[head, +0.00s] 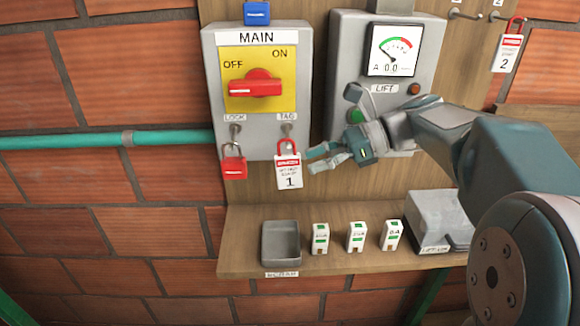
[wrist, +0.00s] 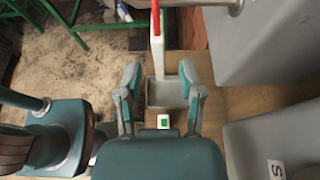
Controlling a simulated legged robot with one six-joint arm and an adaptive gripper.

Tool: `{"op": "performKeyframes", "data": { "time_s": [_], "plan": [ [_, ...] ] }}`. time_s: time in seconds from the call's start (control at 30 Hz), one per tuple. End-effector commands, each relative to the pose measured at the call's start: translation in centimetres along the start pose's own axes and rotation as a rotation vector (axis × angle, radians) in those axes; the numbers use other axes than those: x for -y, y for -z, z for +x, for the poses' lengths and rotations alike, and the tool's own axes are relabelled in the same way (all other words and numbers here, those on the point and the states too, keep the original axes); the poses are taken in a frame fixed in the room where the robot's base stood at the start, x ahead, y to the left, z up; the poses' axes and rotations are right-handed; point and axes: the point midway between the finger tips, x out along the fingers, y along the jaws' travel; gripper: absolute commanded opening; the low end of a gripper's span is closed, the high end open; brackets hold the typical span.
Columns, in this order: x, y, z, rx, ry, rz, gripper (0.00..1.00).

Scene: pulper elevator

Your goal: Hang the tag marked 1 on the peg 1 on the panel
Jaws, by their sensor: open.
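The white tag marked 1 (head: 289,174), with a red loop, hangs from the hook under the TAG label on the MAIN switch box (head: 210,75). My gripper (head: 311,161) is open and empty just right of the tag, its fingertips pointing at it. In the wrist view the tag (wrist: 158,55) looks edge-on and narrow, ahead of and between the spread fingers (wrist: 159,70). I see no clear contact. Peg 1 (head: 465,14) sticks out bare from the wooden panel (head: 325,20) at the top right, its label cut by the frame edge.
The tag marked 2 (head: 506,52) hangs on the peg to the right of peg 1. A red padlock (head: 234,165) hangs left of tag 1. The LIFT box (head: 350,60) stands behind my arm. A shelf (head: 350,262) below holds a grey tray (head: 281,262) and several small blocks.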

Motion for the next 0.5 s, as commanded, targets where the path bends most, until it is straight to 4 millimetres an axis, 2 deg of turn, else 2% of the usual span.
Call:
{"op": "performKeyframes", "data": {
  "time_s": [0.1,0.2,0.37,0.5],
  "plan": [
    [0.1,0.0,-2.1,0.001,0.003,0.0,0.49],
    [0.0,0.0,-3.1,0.001,0.002,0.001,0.49],
    [0.0,0.0,-3.6,0.0,-0.001,0.0,0.49],
    [-0.7,0.1,-3.1,-0.032,0.001,-0.029,0.49]
  ]
}}
